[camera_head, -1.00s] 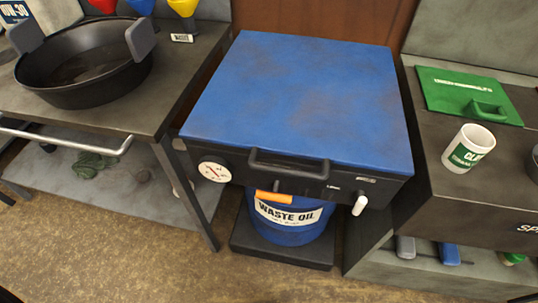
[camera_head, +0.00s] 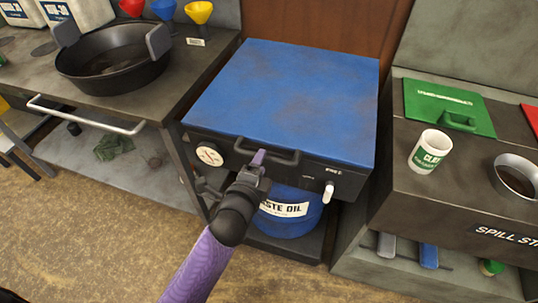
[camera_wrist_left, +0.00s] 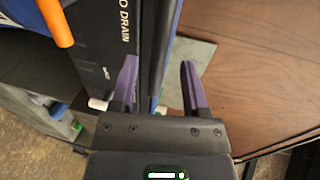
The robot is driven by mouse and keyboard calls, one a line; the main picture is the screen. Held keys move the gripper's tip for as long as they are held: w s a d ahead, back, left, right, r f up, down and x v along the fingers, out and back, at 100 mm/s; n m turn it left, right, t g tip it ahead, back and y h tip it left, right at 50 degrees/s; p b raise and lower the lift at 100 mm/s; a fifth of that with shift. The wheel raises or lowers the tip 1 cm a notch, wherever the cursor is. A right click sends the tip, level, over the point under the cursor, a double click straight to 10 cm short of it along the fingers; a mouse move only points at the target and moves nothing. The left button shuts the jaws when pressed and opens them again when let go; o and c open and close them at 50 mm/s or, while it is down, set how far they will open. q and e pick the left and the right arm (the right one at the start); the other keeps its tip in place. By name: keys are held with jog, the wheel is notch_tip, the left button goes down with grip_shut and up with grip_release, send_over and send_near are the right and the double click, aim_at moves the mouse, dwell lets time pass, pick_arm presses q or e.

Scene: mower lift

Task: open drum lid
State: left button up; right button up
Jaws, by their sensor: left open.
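A flat blue lid (camera_head: 290,95) lies closed on a black box that stands over a blue drum marked as oil (camera_head: 290,212). A dark bar handle (camera_head: 285,160) runs along the lid's front edge. My left gripper (camera_head: 258,158) is at the left part of this handle, with its purple fingers pointing toward the lid. In the left wrist view the fingers (camera_wrist_left: 160,85) are open on either side of a dark bar that appears to be the handle (camera_wrist_left: 156,55). I cannot tell whether they touch it. My right gripper is not in view.
A round gauge (camera_head: 209,154) and a white lever (camera_head: 328,192) are on the box front. A bench with a black pan (camera_head: 112,75) stands left. A right counter holds a white cup (camera_head: 430,150), a green lid (camera_head: 450,105) and a metal cylinder (camera_head: 515,176).

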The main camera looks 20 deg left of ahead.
pick_arm(q)
jog(key=b+x, duration=0.1)
jog(key=x, duration=0.4)
jog(key=shift+f, duration=0.1)
grip_shut()
jog(key=shift+f, duration=0.1)
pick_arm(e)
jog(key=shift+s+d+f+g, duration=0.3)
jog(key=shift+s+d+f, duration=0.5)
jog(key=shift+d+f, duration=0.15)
pick_arm(q)
jog(key=shift+s, duration=0.1)
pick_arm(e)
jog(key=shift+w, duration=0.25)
